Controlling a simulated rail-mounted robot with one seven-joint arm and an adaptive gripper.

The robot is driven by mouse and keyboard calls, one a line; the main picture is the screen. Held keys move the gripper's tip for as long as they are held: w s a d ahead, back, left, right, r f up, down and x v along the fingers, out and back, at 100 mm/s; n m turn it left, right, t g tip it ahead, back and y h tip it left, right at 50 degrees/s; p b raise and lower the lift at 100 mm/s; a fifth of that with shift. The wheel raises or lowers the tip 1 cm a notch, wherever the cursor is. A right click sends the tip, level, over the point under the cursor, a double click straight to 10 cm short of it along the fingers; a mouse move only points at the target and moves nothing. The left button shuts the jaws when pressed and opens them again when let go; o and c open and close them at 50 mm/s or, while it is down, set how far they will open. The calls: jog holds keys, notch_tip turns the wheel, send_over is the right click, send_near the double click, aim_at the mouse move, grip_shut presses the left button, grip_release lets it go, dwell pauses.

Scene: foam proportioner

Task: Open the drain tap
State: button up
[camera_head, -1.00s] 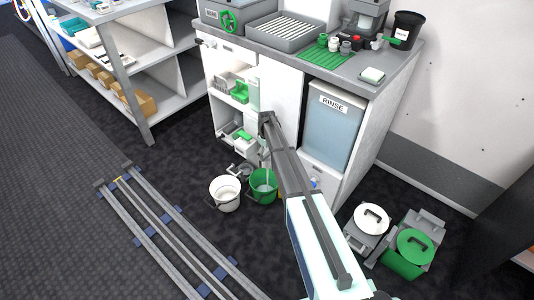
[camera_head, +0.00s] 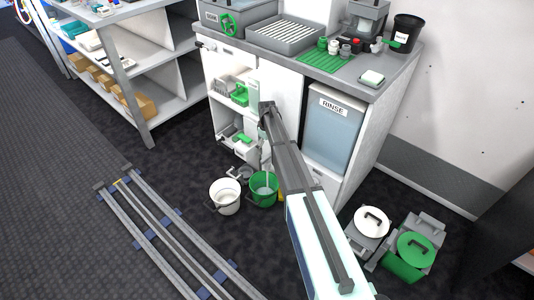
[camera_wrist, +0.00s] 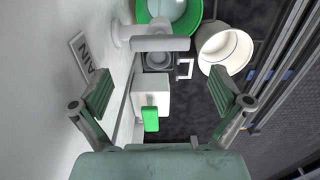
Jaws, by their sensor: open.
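In the wrist view a pale grey T-shaped fitting (camera_wrist: 158,43), which looks like the drain tap, sticks out from the white cabinet wall, ahead of my fingers and above the green bucket (camera_wrist: 176,10). Its lever position is unclear. My gripper (camera_wrist: 163,88) is open and empty, with one finger on each side of the picture. The fitting lies beyond the fingertips, apart from them. In the head view my arm reaches to the cabinet front, and my gripper and the tap cannot be made out there. The green bucket (camera_head: 264,187) stands on the floor below.
A white bucket (camera_head: 225,196) stands left of the green one. A white box with a green part (camera_wrist: 151,118) lies between my fingers in the wrist picture, at unclear depth. A RINSE tank (camera_head: 332,132) is right of my arm. Lidded pails (camera_head: 371,221) stand at lower right.

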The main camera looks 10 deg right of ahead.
aim_at(267, 157)
notch_tip(267, 157, up, 5)
jog(key=shift+r, duration=0.1)
dwell(0.7)
jog(key=s+a+f+m+g, duration=0.15)
jog(key=s+f, duration=0.35)
jog(key=s, duration=0.8)
jog(key=s+a+f+m+g, duration=0.1)
jog(key=s+f+m, duration=0.35)
jog(key=s, duration=0.85)
jog(key=s+a+f+m+g, duration=0.1)
jog(key=s+a+f, duration=0.1)
jog(key=s+f, duration=0.75)
jog(key=s+a+g, duration=0.2)
jog(key=s+g, duration=0.3)
jog(key=s, duration=2.9)
notch_tip(267, 157, up, 15)
jog(key=w+t+p, duration=0.1)
jog(key=w+p, duration=0.1)
jog(key=p, duration=1.4)
jog(key=shift+d+t, duration=0.15)
jog(key=shift+t, duration=0.2)
